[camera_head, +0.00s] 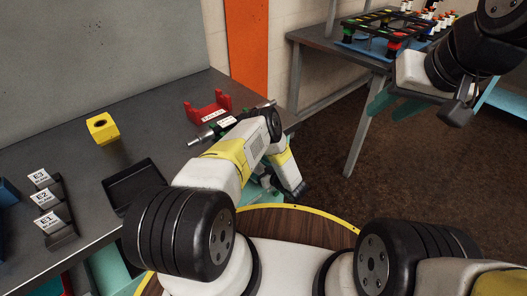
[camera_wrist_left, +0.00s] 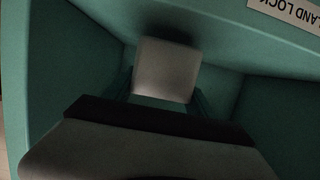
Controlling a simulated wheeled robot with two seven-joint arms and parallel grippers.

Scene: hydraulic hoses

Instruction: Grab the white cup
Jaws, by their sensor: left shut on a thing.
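The white cup (camera_wrist_left: 166,70) shows in the left wrist view as a pale, blocky shape inside a dark teal container (camera_wrist_left: 60,50). My left gripper (camera_wrist_left: 165,92) is shut on it, with a dark finger on each side. The view is dim, so the cup's rim and contact with the container floor cannot be made out. In the head view my left arm bends down past the table's right end, and its gripper and the cup are hidden. My right gripper (camera_head: 395,101) is at the upper right, its teal fingers apart and empty.
A grey table (camera_head: 90,165) at left holds a yellow block (camera_head: 102,127), a red holder (camera_head: 208,107), a black tray (camera_head: 133,188) and labelled stands (camera_head: 52,210). A second table (camera_head: 345,48) at the back right bears a rack (camera_head: 385,28). Brown floor between is clear.

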